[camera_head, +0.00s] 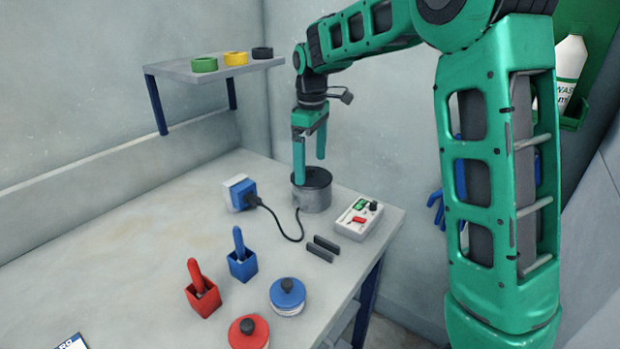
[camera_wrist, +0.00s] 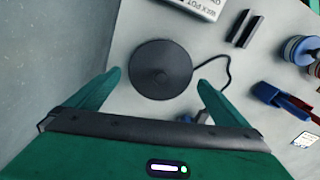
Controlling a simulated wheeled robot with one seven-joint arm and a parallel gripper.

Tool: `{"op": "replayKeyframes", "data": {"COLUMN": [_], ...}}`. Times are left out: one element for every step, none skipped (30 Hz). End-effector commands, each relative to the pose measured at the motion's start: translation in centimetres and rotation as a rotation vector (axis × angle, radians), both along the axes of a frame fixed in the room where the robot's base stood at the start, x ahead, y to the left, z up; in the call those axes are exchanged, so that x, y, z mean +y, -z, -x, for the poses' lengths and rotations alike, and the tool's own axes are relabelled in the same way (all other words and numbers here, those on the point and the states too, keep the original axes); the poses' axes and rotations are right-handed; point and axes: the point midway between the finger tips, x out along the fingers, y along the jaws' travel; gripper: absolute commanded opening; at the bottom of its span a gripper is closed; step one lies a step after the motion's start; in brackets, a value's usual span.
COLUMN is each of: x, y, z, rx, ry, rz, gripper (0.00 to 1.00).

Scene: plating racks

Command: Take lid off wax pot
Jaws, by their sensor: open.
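The wax pot (camera_head: 313,197) is a grey cylinder standing near the back right corner of the table. Its dark round lid (camera_head: 322,178) sits on top of it. In the wrist view the lid (camera_wrist: 160,70) is seen from above with a small knob at its middle. My gripper (camera_head: 310,165) is open and points down over the pot. In the wrist view its two green fingers (camera_wrist: 158,82) lie on either side of the lid's near part, apart from each other and holding nothing. Whether a finger touches the lid cannot be told. In the head view the fingers partly hide the lid.
A white control box (camera_head: 358,219) stands right of the pot, with two dark bars (camera_head: 323,248) in front. A cable runs from the pot to a blue plug block (camera_head: 239,193). Red (camera_head: 203,297) and blue (camera_head: 242,264) holders and two lidded jars (camera_head: 287,297) stand nearer. A shelf (camera_head: 215,68) carries tape rolls.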

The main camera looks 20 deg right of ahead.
Motion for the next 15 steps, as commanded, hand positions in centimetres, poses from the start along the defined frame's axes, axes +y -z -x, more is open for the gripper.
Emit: {"op": "replayKeyframes", "data": {"x": [0.0,0.0,0.0,0.0,0.0,0.0,0.0,0.0,0.0,0.0,0.0,0.0,0.0,0.0,0.0], "y": [0.7,1.0,1.4,1.6,1.7,1.9,1.9,2.0,2.0,2.0,2.0,2.0,2.0,2.0,1.9], "z": [0.0,0.0,0.0,0.0,0.0,0.0,0.0,0.0,0.0,0.0,0.0,0.0,0.0,0.0,0.0], "rx": [0.001,0.001,0.000,0.000,0.000,0.000,0.000,0.000,-0.001,-0.001,-0.001,-0.001,-0.001,-0.001,-0.001], "ry": [0.000,0.000,0.000,0.000,0.000,0.000,0.000,0.000,0.001,0.001,0.001,0.001,0.001,0.001,0.001], "rz": [0.000,0.000,0.000,0.000,0.000,0.000,0.000,0.000,0.000,0.000,0.000,0.000,0.000,0.000,0.000], "gripper": [1.00,1.00,1.00,1.00,1.00,1.00,1.00,1.00,1.00,1.00,1.00,1.00,1.00,0.93,0.83]}}
